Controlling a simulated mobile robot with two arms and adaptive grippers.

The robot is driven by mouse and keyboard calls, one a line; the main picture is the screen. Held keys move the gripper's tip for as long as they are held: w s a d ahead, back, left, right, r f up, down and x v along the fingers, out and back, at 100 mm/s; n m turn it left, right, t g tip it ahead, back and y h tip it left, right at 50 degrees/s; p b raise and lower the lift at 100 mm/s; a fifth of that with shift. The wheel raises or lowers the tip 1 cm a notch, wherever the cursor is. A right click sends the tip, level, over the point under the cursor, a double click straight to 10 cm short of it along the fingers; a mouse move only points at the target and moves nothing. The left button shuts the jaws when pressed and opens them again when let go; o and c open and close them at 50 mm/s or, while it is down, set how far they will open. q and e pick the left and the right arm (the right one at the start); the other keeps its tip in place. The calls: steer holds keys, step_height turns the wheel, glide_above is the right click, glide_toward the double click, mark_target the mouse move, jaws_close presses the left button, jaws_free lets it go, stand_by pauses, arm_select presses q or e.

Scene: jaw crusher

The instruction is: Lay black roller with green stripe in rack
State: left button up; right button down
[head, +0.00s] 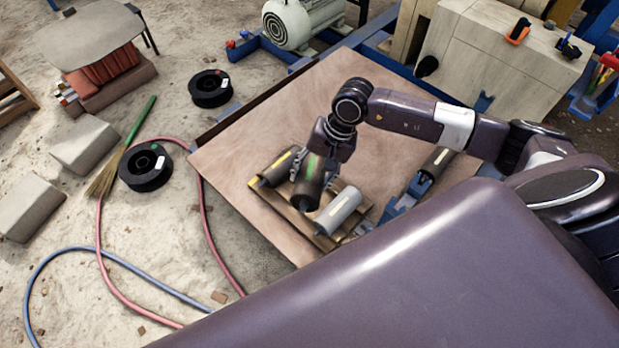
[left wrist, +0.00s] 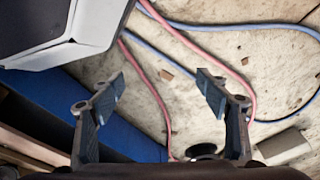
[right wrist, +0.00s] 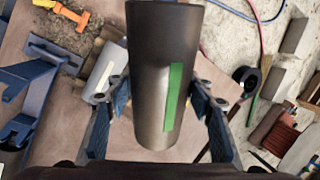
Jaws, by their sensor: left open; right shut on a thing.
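The black roller with a green stripe (head: 307,185) is held in my right gripper (head: 322,150). In the right wrist view the roller (right wrist: 165,45) lies between the two fingers of my right gripper (right wrist: 160,105), with the green stripe in sight. In the head view it is over the wooden rack (head: 325,241), between a dark roller with a yellow stripe (head: 275,168) and a light grey roller (head: 340,211). I cannot tell if it touches the rack. My left gripper (left wrist: 160,90) is open and empty in the left wrist view, over the floor.
The rack stands on a brown tabletop (head: 237,145). Another dark roller with a pale stripe (head: 436,161) is right of my right gripper, by a blue frame (head: 405,198). A motor (head: 300,22) and a pale block (head: 500,65) stand behind. Hoses (head: 100,245) lie on the floor.

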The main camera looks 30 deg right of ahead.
arm_select(q)
steer(key=w+r+t+b, duration=0.1)
steer(key=w+r+b, duration=0.2)
steer(key=r+b, duration=0.6)
steer(key=shift+w+r, duration=0.4)
steer(key=shift+r, duration=1.65)
arm_select(e)
steer(key=w+d+f+m+t+h, duration=0.1)
steer(key=w+d+f+m, duration=0.1)
steer(key=f, duration=0.5)
steer(key=w+d+f+m+t+h, duration=0.1)
steer(key=w+d+f+m+h, duration=0.1)
steer(key=w+f+m, duration=0.2)
steer(key=shift+w+d+f+h, duration=0.2)
steer(key=shift+w+f+h, duration=0.1)
steer(key=shift+w+f, duration=1.4)
arm_select(q)
steer(key=shift+d+r, duration=0.1)
steer(key=shift+r, duration=0.05)
